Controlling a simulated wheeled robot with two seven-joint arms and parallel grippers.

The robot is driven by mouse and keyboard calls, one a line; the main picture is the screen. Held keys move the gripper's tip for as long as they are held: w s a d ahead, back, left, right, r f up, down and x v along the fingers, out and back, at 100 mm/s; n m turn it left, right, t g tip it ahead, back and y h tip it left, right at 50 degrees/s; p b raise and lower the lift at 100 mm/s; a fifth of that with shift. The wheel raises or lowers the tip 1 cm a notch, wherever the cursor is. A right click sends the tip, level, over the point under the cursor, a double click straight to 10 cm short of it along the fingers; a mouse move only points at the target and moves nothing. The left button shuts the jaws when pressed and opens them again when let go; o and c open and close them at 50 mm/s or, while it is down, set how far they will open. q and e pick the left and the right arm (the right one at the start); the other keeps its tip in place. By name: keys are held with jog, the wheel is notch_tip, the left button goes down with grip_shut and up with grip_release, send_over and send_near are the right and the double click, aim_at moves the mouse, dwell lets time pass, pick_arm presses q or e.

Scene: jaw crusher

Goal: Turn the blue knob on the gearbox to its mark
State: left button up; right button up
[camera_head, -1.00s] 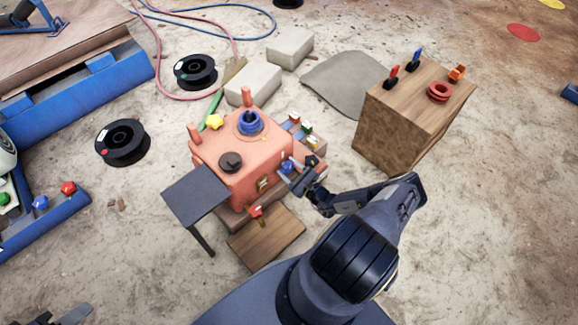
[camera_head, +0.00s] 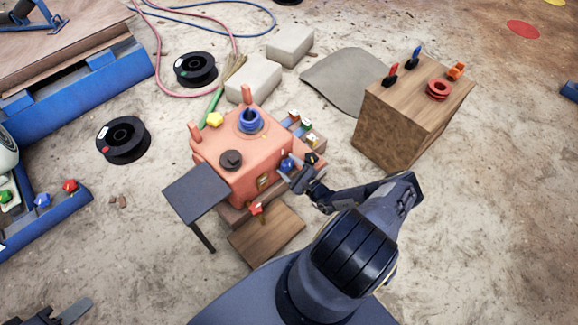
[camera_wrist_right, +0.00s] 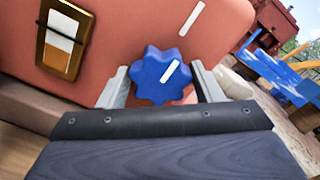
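The orange gearbox (camera_head: 245,165) stands in the middle of the head view. Its star-shaped blue knob (camera_wrist_right: 160,76) is on a side face and also shows small in the head view (camera_head: 286,164). A white line on the knob tilts up and to the right. A white mark (camera_wrist_right: 192,18) is on the housing above and right of the knob. My right gripper (camera_wrist_right: 160,84) is open, with one finger on each side of the knob; small gaps seem to show. My left gripper (camera_head: 72,313) is partly in view at the bottom left; its fingers are unclear.
A gauge-like yellow-framed plate (camera_wrist_right: 66,38) is left of the knob. A black knob (camera_head: 231,160) and blue ring (camera_head: 250,121) are on top of the gearbox. A dark panel (camera_head: 196,192) projects at its left. A wooden block (camera_head: 400,120) stands to the right.

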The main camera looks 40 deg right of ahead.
jog(key=shift+o, duration=1.3)
jog(key=s+p, duration=0.2)
jog(key=s, duration=0.5)
jog(key=shift+s+d, duration=0.3)
jog(key=shift+s, duration=0.1)
